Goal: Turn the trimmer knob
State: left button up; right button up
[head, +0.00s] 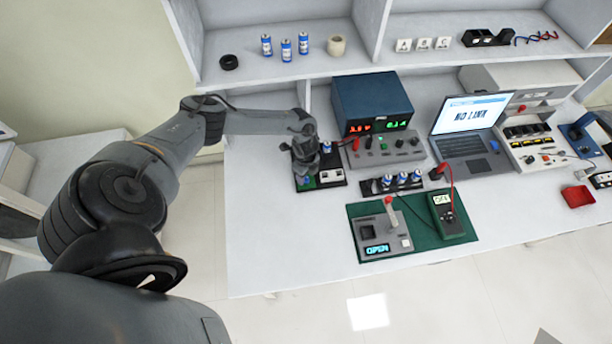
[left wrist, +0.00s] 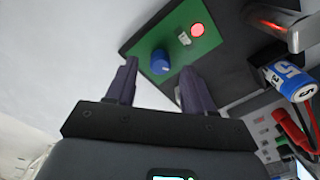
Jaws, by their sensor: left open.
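The trimmer knob (left wrist: 160,62) is a small round blue knob on a green board (left wrist: 212,18) in the left wrist view. The board also holds a red round part (left wrist: 197,30) and a small pale part (left wrist: 184,38). My left gripper (left wrist: 159,66) is open and empty, with its two dark fingers on either side of the knob in the picture. I cannot tell whether the fingers reach down around it. In the head view the left gripper (head: 305,156) is over the black base (head: 340,183) that carries the green board, and hides part of it. My right gripper is not in view.
A blue-and-white battery (left wrist: 290,82) and red leads (left wrist: 292,132) are close by in the left wrist view. In the head view a grey panel with a blue box (head: 372,100) stands behind to the right. A green mat (head: 430,238) with meters lies nearer. The bench's left front (head: 270,240) is clear.

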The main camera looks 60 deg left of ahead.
aim_at(306, 178)
pick_arm(q)
notch_tip(306, 178, up, 9)
jog(key=shift+f+p, duration=0.15)
jog(key=shift+p, duration=0.25)
